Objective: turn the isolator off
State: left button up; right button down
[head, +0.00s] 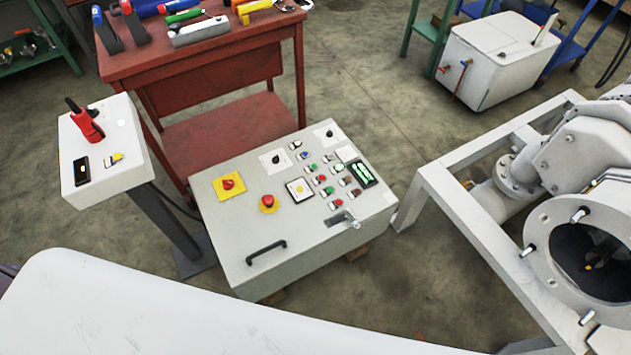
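A grey control cabinet (240,232) stands in the middle of the head view with its sloped panel facing up. A red knob (229,184) on a square yellow plate near the panel's left corner looks like the isolator; its exact turn position is too small to tell. A red round mushroom button (267,201) on a yellow disc sits just right of it. Neither of my grippers is in view, and nothing touches the panel.
The panel also bears several small buttons, a green-lit display (362,174), a silver lever (351,220) and a black handle (266,252). A pedestal box (100,165) stands left, a red tool bench (230,130) behind, a white metal frame (470,215) right.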

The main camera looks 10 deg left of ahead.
aim_at(227, 184)
jog(key=u, duration=1.2)
